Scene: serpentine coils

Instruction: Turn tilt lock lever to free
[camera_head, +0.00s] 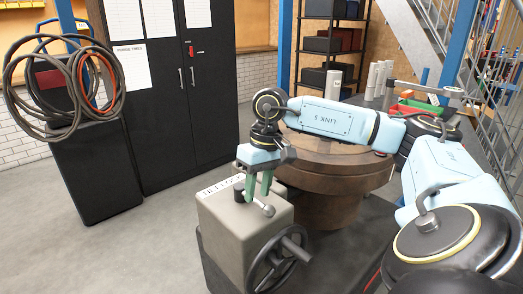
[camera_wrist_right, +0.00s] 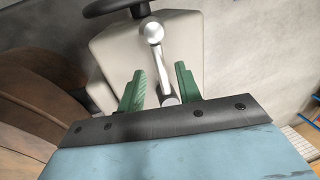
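The tilt lock lever (camera_head: 268,210) is a silver rod with a ball end, on top of a grey box-shaped housing (camera_head: 217,220) beside a black pivot post (camera_head: 239,194). In the right wrist view the lever (camera_wrist_right: 152,34) points away from the gripper, with its ball beyond the fingertips. My right gripper (camera_head: 258,194) reaches down over the housing with green fingers. In the right wrist view the gripper (camera_wrist_right: 159,72) is open, with one finger on each side of the rod and visible gaps. My left gripper is not in view.
A black handwheel (camera_head: 278,261) is on the housing's front side. A large round brown table (camera_head: 335,172) stands right behind it. Black cabinets (camera_head: 160,90) and coiled hoses (camera_head: 60,88) are at the left. The floor at left (camera_head: 120,250) is clear.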

